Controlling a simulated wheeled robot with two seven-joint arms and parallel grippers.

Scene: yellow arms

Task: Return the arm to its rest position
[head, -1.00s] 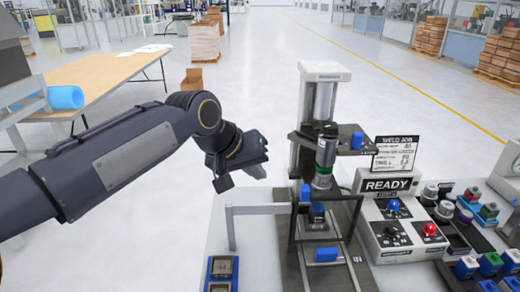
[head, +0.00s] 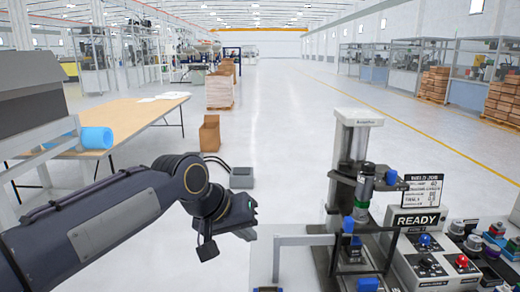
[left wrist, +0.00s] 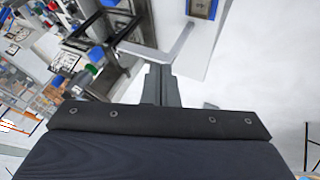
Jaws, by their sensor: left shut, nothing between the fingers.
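My left gripper (head: 244,222) is at the end of the dark left arm, which reaches in from the lower left of the head view. It is left of the welding press (head: 350,190), apart from it and in the air. In the left wrist view its two fingers (left wrist: 160,86) are together with nothing between them. The press and its metal rail (left wrist: 160,54) lie beyond the fingertips there. My right arm and gripper are not in view.
A control box with a READY sign (head: 416,219) and several coloured parts stand right of the press. A table (head: 125,118) with a blue roll (head: 96,138) is at the left. A grey box (head: 241,178) and a cardboard box (head: 209,134) are on the open floor behind.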

